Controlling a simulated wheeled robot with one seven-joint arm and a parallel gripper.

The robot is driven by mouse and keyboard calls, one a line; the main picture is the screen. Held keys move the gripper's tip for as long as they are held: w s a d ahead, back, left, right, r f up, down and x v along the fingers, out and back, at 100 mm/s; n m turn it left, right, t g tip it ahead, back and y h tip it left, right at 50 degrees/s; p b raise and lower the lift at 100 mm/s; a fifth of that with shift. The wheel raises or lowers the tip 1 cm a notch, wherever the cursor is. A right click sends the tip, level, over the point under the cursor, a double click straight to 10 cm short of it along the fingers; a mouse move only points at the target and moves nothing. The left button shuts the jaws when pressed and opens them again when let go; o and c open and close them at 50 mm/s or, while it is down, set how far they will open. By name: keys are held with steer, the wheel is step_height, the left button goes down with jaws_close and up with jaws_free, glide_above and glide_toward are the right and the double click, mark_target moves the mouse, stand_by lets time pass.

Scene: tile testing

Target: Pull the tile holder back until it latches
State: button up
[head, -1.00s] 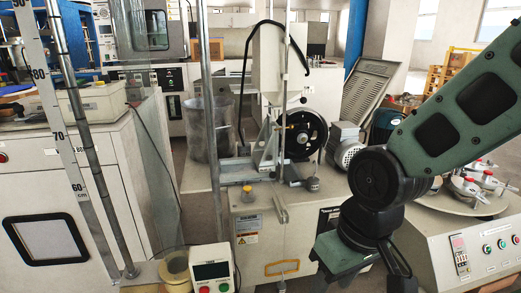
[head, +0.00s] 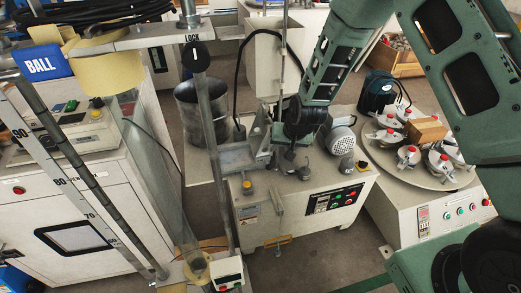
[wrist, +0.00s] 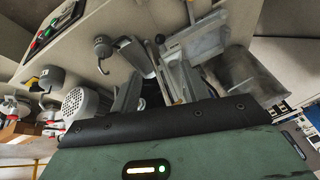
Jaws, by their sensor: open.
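The tile holder appears to be part of the grey metal bracket assembly (head: 238,158) on the cream machine's top; I cannot make out its exact edges or whether it is latched. In the wrist view the grey metal assembly (wrist: 198,38) lies just beyond my fingertips. My gripper (wrist: 155,88) is open, its two grey fingers apart, with nothing clearly held between them. In the head view my arm comes from the upper right and its end hangs just right of the bracket. It hides the black wheel and much of my gripper.
A motor (head: 340,140) stands close right of my arm's end. A round table (head: 380,160) with several red-topped clamps is at the right. A metal bucket (head: 196,112) stands behind the bracket. Upright poles (head: 215,150) and a ball-drop stand are at front left.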

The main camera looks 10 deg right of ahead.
mark_target(269, 166)
steer(key=x, duration=0.8)
steer(key=b+x, duration=0.1)
steer(key=x, duration=0.8)
steer(key=shift+w+f+b, duration=0.2)
steer(key=shift+w+b, duration=0.1)
steer(key=shift+w, duration=0.05)
steer(key=shift+c, duration=0.3)
jaws_close()
